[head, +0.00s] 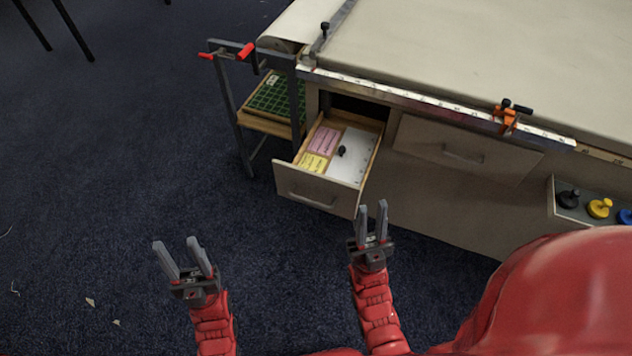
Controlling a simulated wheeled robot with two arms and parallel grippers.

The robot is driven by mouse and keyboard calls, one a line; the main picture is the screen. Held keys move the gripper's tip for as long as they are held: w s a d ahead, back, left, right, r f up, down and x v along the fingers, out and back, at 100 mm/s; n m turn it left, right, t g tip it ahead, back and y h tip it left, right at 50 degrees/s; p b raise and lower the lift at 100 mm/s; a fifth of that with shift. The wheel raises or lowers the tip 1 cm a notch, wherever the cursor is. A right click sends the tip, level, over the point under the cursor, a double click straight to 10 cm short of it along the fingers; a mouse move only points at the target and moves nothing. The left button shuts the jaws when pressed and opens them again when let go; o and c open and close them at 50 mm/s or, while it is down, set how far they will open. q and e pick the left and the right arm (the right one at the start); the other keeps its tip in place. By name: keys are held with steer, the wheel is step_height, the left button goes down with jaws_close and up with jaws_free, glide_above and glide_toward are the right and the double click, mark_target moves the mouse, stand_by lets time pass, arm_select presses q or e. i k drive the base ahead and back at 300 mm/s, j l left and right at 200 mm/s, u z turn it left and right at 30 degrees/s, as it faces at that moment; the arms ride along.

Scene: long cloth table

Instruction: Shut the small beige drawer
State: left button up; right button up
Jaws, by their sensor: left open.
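The small beige drawer (310,193) is pulled out from under the long table. Inside it lie a pink card, a yellow card, a white sheet and a small dark object. My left gripper (181,253) is open and empty, to the left of and nearer than the drawer, above the dark floor. My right gripper (372,216) has its two fingers apart with nothing between them. In the picture it is just right of the drawer front's right end. I cannot tell whether it touches the drawer.
A second beige drawer (466,156) to the right is shut. The table top (480,50) has a metal ruler edge (420,98) with an orange clamp (507,117). A metal rack with red-handled clamps stands left. A tray with knobs is at right. Blue carpet (120,150) is mostly clear.

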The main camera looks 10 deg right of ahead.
mark_target(336, 196)
steer(key=i+l+u, duration=0.1)
steer(key=l, duration=0.3)
steer(key=i+l+u, duration=0.15)
steer(key=l, duration=0.3)
steer(key=i+l+u, duration=0.1)
steer(key=l, duration=0.3)
steer(key=k+j, duration=0.1)
steer(key=k, duration=0.25)
steer(key=i+l+u, duration=0.1)
steer(key=u, duration=0.2)
